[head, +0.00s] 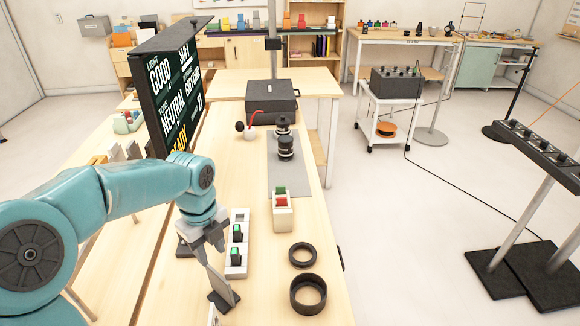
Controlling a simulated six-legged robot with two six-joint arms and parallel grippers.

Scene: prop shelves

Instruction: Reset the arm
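My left arm (130,190), teal with grey joints, comes in from the left and reaches over the wooden table. Its grey gripper (218,272) points down beside a white holder with two green-topped dark pieces (237,258). One long grey finger with a dark tip shows clearly. A dark piece shows left of the wrist, but I cannot tell whether it is the other finger. I see nothing clearly held. My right arm and gripper are not in view.
A black sign board (172,90) stands close behind the arm. A black case (271,101) stands farther back.

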